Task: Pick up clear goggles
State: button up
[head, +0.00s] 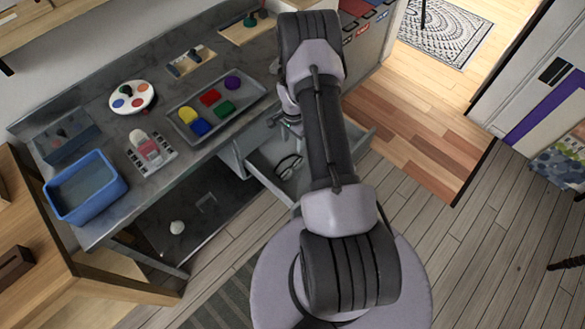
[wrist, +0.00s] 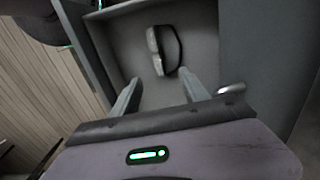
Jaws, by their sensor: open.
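The clear goggles (head: 288,165) with a dark strap lie in an open grey drawer (head: 262,168) under the workbench in the head view. They also show in the wrist view (wrist: 157,52), lying on the drawer floor near its far wall. My gripper (wrist: 155,84) is open and empty. Its two fingers reach into the drawer area, and the goggles lie beyond the fingertips, apart from them. In the head view my arm hides most of my gripper and part of the drawer.
The grey workbench (head: 60,130) above the drawer holds a blue bin (head: 86,210), a paint palette (head: 133,97) and a grey tray (head: 187,133) with coloured pieces. The drawer walls stand close around my fingers. Open wooden floor (head: 500,215) lies to the right.

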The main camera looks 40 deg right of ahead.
jog(key=b, duration=0.4)
send_near(294, 165)
jog(key=f, duration=0.5)
jog(key=shift+w+f, duration=0.1)
jog(key=shift+w, duration=0.2)
jog(key=f+b, duration=0.2)
jog(key=f, duration=0.1)
jog(key=s+f+b, duration=0.1)
jog(key=f, duration=0.1)
jog(key=shift+w+f+b, duration=0.1)
jog(key=shift+f+b, duration=0.2)
jog(key=shift+f, duration=0.1)
jog(key=shift+r, duration=0.2)
grip_shut()
